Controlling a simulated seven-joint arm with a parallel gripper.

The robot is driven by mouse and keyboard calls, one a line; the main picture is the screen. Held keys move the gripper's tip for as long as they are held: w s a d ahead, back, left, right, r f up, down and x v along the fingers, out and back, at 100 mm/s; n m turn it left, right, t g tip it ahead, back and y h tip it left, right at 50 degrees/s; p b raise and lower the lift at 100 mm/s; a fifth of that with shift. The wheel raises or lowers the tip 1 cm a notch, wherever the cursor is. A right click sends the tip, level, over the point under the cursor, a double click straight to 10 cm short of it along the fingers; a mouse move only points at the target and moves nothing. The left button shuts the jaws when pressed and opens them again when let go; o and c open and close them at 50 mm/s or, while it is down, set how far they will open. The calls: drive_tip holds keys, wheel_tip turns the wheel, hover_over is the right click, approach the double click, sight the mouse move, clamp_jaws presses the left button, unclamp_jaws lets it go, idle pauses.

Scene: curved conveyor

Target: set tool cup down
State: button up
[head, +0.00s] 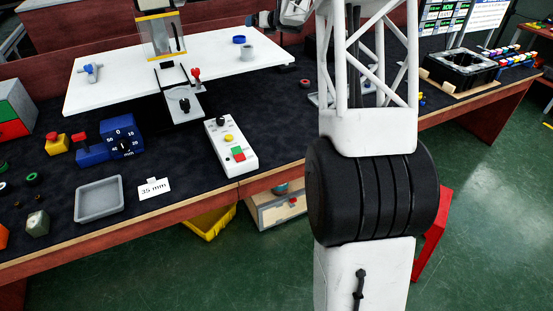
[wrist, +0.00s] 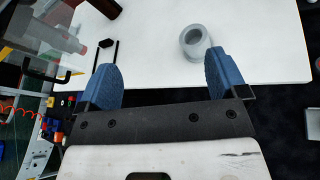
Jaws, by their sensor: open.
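A small grey cup (head: 247,53) stands on the white tabletop (head: 215,60) near its right end, with empty board around it. In the wrist view the cup (wrist: 193,42) shows its round open top, just beyond the tip of the right-hand finger. The cup is not between the fingers. I cannot tell whether the finger touches it.
A blue-and-white fitting (head: 91,72) lies at the board's left. A control box with buttons (head: 230,145), a grey tray (head: 99,200) and a blue dial unit (head: 110,142) stand on the dark bench.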

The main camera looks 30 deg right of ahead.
drive_tip(key=s+a+r+m+g+h, duration=0.1)
drive_tip(key=s+a+r+m+h, duration=0.2)
drive_tip(key=s+m, duration=0.45)
drive_tip(key=s+a+r+m+h, duration=0.2)
drive_tip(key=s+a+r+m, duration=0.25)
drive_tip(key=s, duration=0.65)
drive_tip(key=s+a+r+m+g+h, duration=0.1)
drive_tip(key=s+a+r+m+h, duration=0.15)
drive_tip(key=s+a+m, duration=0.4)
drive_tip(key=s+a+f+m+g+y, duration=0.1)
drive_tip(key=s+a+f+m+g, duration=0.2)
drive_tip(key=s, duration=1.2)
drive_tip(key=s+a+f+m+g+y, duration=0.1)
drive_tip(key=s+a+f+m+g, duration=0.2)
drive_tip(key=s, duration=1.2)
drive_tip(key=s+a+f+m+g+y, duration=0.1)
drive_tip(key=s+a+f+m+g, duration=0.1)
drive_tip(key=s+a+f+m, duration=0.4)
drive_tip(key=s+a+m, duration=0.1)
drive_tip(key=s+m, duration=0.4)
drive_tip(key=s, duration=0.5)
drive_tip(key=shift+a+f+g, duration=0.25)
drive_tip(key=shift+a+g, duration=0.1)
drive_tip(key=shift+g, duration=0.05)
drive_tip(key=shift+y, duration=0.25)
